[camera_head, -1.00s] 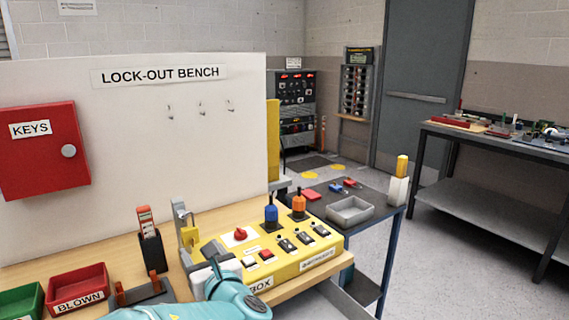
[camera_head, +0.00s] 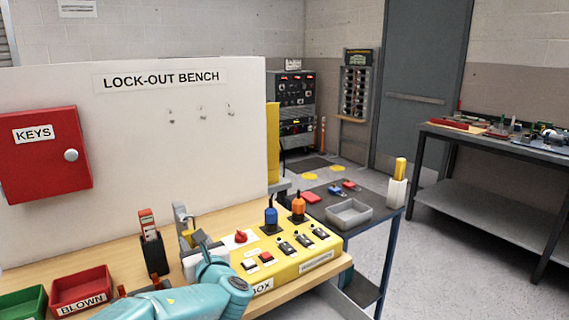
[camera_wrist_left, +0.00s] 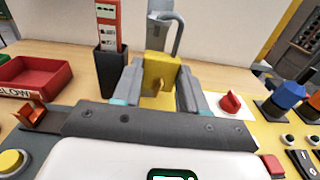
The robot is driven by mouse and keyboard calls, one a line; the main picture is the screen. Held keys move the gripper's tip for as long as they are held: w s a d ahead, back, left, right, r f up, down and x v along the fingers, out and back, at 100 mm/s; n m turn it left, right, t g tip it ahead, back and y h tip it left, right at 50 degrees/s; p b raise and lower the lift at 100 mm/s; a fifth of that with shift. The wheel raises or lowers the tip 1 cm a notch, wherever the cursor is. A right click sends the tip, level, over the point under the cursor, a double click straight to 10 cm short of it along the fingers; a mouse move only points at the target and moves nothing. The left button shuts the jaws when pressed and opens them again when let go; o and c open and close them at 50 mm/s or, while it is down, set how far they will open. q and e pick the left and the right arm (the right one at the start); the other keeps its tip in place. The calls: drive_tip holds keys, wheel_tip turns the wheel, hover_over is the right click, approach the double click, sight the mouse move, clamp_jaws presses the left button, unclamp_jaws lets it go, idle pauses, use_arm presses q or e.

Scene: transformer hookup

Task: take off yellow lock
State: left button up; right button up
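The yellow lock (camera_wrist_left: 158,72) hangs by its grey shackle (camera_wrist_left: 178,38) at a grey upright bracket on the left end of the yellow box. In the head view a small yellow part of the lock (camera_head: 186,239) shows behind my left gripper (camera_head: 196,250). In the left wrist view the lock sits between the two fingers of my left gripper (camera_wrist_left: 160,86), one on each side. The lock fills the gap, but I cannot tell whether the fingers press on it. My right gripper is not in view.
A black holder with a red tag (camera_head: 152,244) stands just left of the lock. The yellow box (camera_head: 300,262) with a red knob (camera_head: 241,237), switches and blue and orange handles lies to the right. A red BLOWN bin (camera_head: 80,288) is at the left. The white panel (camera_head: 130,150) rises behind.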

use_arm(q)
drive_tip(key=shift+o, duration=1.3)
drive_tip(key=c, duration=0.4)
drive_tip(key=shift+r, duration=0.15)
drive_tip(key=shift+r+p, duration=0.6)
drive_tip(key=shift+r, duration=0.1)
drive_tip(key=shift+r+p, duration=0.35)
drive_tip(key=shift+r, duration=0.2)
drive_tip(key=shift+w+d+p, duration=0.4)
drive_tip(key=shift+w+d, duration=0.15)
drive_tip(key=shift+d, duration=0.3)
drive_tip(key=shift+w+d+p, duration=0.35)
drive_tip(key=shift+w+d, duration=0.2)
drive_tip(key=shift+d, duration=0.25)
